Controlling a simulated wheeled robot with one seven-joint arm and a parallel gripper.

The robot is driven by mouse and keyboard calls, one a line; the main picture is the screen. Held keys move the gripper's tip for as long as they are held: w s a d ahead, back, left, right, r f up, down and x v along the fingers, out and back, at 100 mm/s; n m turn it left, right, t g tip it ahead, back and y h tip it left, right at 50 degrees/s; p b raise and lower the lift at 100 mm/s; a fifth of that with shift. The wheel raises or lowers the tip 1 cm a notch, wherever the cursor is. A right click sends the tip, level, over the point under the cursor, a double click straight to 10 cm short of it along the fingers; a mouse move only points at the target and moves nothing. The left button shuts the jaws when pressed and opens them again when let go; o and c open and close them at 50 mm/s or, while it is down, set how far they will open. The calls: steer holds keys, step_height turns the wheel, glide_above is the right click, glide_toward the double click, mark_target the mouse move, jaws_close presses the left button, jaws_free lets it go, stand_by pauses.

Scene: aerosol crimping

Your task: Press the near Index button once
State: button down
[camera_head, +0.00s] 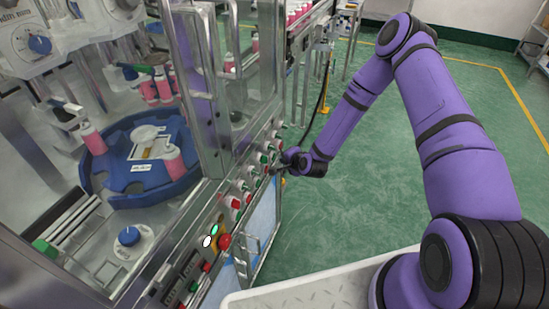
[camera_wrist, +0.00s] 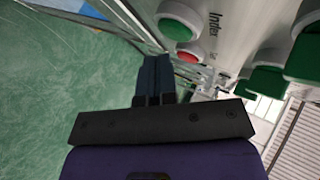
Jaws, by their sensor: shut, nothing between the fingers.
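My gripper (camera_head: 279,170) is shut and empty, at the machine's front button panel. In the wrist view its dark fingers (camera_wrist: 155,66) point toward the panel's lower edge. A panel label reading "Index" (camera_wrist: 213,24) shows at the upper right of the wrist view. Beside it are a round green button (camera_wrist: 180,20) and a round red button (camera_wrist: 189,53). The fingertips appear to the left of and below these buttons in the picture; contact cannot be told. In the head view the labels are too small to read, and my gripper partly hides the panel there.
The panel carries more red and green buttons (camera_head: 235,203) and a large red knob (camera_head: 224,241). Larger green parts (camera_wrist: 265,82) stick out at the right of the wrist view. A blue rotary table (camera_head: 120,190) with pink bottles is inside the machine. Green floor (camera_head: 330,215) is clear.

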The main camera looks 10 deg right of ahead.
steer(key=shift+s+d, duration=0.75)
steer(key=shift+d, duration=0.25)
steer(key=shift+s+d, duration=0.7)
steer(key=shift+d, duration=0.3)
